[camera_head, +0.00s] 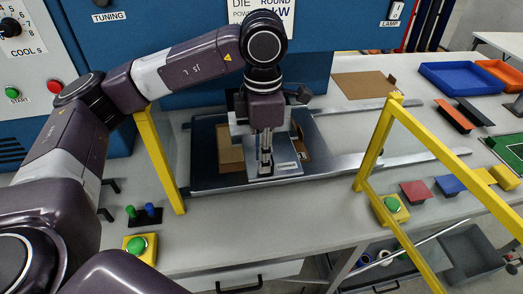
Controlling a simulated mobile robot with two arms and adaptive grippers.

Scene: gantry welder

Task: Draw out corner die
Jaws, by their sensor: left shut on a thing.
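My left gripper (265,164) reaches down in the middle of the camera_head view, over the welder's press bed. It is shut on the corner die (288,168), a grey metal piece with a small pale label. The die lies low over the dark bed plate (212,182), and the fingers and wrist hide part of it. I cannot tell whether the die is lifted clear of the plate. My right gripper is not in view.
Yellow guard posts stand left (158,160) and right (376,150) of the bed. Green-topped yellow buttons (138,246) sit near the front edge. Blue (460,78) and orange (500,71) trays and coloured pieces lie at right. The blue welder housing (160,50) rises behind.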

